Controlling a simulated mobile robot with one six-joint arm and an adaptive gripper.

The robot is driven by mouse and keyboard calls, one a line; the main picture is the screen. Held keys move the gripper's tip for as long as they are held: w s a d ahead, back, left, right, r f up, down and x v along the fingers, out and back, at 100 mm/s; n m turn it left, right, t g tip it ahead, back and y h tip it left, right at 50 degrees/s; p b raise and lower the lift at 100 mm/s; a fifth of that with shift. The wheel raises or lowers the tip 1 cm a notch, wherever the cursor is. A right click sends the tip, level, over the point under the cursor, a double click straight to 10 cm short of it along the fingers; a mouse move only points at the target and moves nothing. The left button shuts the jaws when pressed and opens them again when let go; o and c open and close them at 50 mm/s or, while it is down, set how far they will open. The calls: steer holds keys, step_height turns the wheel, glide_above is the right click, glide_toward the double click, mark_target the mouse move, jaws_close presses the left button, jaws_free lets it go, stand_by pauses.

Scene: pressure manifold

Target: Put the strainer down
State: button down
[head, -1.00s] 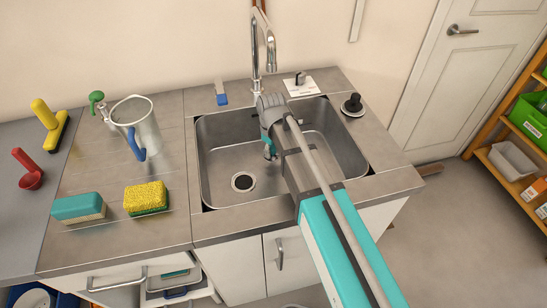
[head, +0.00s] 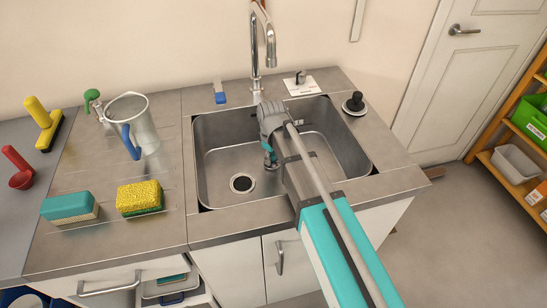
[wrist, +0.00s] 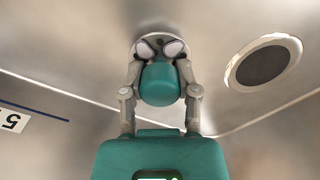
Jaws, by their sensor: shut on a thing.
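My gripper (head: 270,162) reaches down into the steel sink (head: 220,152), right of the drain (head: 242,183). In the wrist view my gripper (wrist: 160,50) has its pads closed on the strainer (wrist: 160,22). The strainer is a small round metal disc with dark holes, largely hidden behind the pads and teal palm. The drain also shows in the wrist view (wrist: 262,63), a dark round opening with a pale rim, apart from the strainer to the right. I cannot tell whether the strainer touches the sink floor. My arm hides it in the head view.
The tap (head: 256,50) stands behind the sink. A black stopper (head: 354,103) sits right of it. A clear jug (head: 145,128), yellow sponge (head: 139,196) and teal sponge (head: 70,207) stand on the left counter. The sink's left floor is clear.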

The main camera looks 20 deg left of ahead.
steer(key=shift+c, duration=1.8)
jaws_free()
steer(key=shift+r, duration=0.1)
step_height(320, 180, up, 8)
steer(key=p, duration=0.8)
steer(key=shift+f, duration=0.2)
